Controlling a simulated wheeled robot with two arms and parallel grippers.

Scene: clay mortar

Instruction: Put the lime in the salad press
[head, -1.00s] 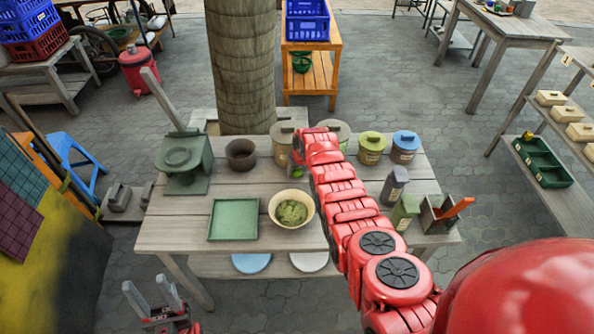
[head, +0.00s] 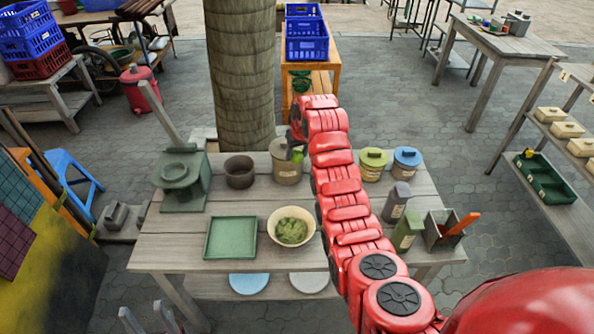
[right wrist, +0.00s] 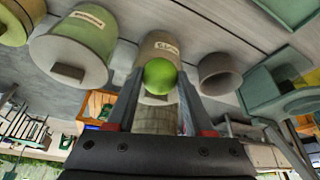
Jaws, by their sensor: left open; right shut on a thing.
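My right gripper (right wrist: 160,98) is shut on the bright green lime (right wrist: 160,75), held between its fingertips. In the head view the lime (head: 297,156) shows just left of my red right arm, above the table in front of a lidded canister. The salad press looks to be the dark green device (head: 181,188) with a round opening and a long raised lever, at the table's back left. It also shows at the right of the right wrist view (right wrist: 298,100). The lime is apart from it. My left gripper (head: 148,318) is open and empty at the bottom left, partly cut off.
A dark clay mortar (head: 240,173) stands between the press and a beige canister (head: 287,172). A green tray (head: 231,252) and a bowl of greens (head: 270,222) are in front. More canisters (head: 405,163) stand right. A tree trunk (head: 240,80) rises behind the table.

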